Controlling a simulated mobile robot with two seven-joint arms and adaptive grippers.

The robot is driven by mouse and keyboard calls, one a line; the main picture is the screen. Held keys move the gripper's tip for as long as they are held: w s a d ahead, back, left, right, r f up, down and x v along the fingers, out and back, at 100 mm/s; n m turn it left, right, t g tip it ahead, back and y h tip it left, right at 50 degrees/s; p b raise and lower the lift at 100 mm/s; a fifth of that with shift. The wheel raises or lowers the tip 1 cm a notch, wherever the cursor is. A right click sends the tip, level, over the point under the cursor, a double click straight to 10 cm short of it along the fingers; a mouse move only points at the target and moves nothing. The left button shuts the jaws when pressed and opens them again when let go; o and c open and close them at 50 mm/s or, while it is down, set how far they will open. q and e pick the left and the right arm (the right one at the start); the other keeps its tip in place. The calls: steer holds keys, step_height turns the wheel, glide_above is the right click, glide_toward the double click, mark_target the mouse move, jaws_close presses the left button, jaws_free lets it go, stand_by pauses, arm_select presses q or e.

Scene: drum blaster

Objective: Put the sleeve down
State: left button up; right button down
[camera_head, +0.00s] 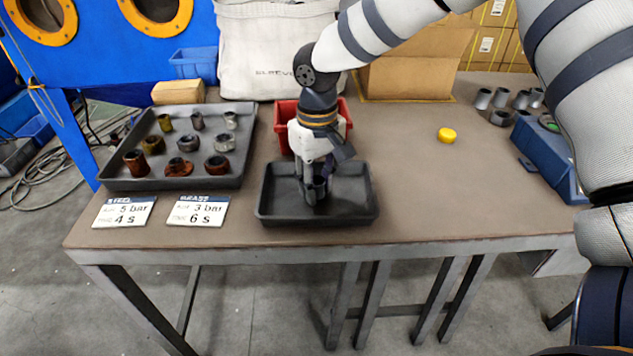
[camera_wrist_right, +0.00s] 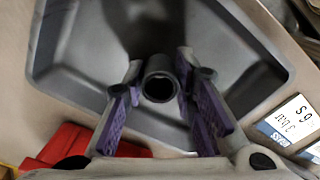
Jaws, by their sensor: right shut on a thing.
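My right gripper (camera_head: 314,186) is over the small black tray (camera_head: 275,211) in the middle of the table's front part. It is shut on a dark grey sleeve (camera_head: 318,190), which stands upright between the fingers, low inside the tray. In the right wrist view the sleeve (camera_wrist_right: 160,80) shows its open round end between the purple finger pads of the gripper (camera_wrist_right: 161,95), with the tray floor (camera_wrist_right: 80,60) behind it. I cannot tell whether its lower end touches the tray floor. My left gripper is not in view.
A large black tray (camera_head: 246,165) at left holds several sleeves and fittings. A red bin (camera_head: 283,125) stands just behind the small tray. Two label cards (camera_head: 124,211) lie at front left. A yellow cap (camera_head: 447,135), a blue case (camera_head: 552,160) and grey sleeves (camera_head: 483,98) are at right.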

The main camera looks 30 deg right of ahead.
mark_target(317, 181)
steer(key=shift+f, duration=0.15)
steer(key=shift+f, duration=0.1)
steer(key=c, duration=1.3)
jaws_free()
steer(key=shift+f, duration=0.1)
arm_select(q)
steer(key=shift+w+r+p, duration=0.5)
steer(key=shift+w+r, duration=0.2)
arm_select(e)
step_height(317, 181, up, 13)
steer(key=shift+f, duration=0.15)
